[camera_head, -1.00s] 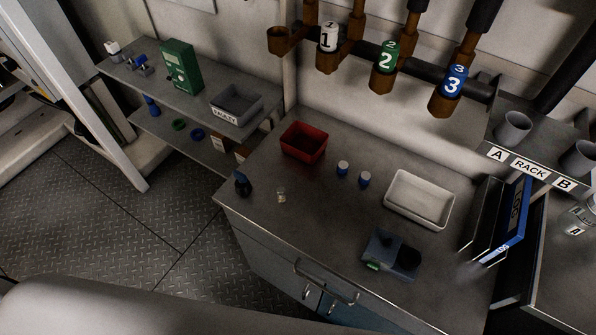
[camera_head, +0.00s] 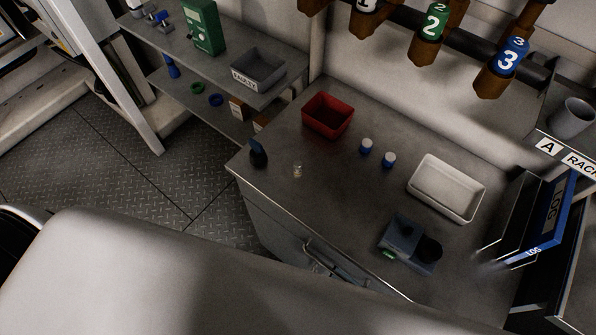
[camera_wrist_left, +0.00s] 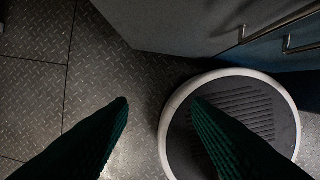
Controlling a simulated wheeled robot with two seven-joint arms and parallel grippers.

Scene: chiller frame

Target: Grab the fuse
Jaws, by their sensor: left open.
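A small clear piece with a tan tint, which looks like the fuse (camera_head: 297,170), stands near the left front edge of the metal worktop (camera_head: 330,215). It is too small to make out in detail. My left gripper (camera_wrist_left: 160,102) shows only in the left wrist view. Its two dark green ribbed fingers are apart with nothing between them. It points down over the floor beside the cabinet front, away from the fuse. My right gripper is in neither view.
Near the fuse are a dark blue-topped item (camera_head: 258,153), a red bin (camera_head: 328,117) and two blue-and-white caps (camera_head: 366,146). A white tray (camera_head: 446,189) and a dark blue device (camera_head: 408,245) stand further right. Cabinet handles (camera_wrist_left: 290,22) stick out at the front.

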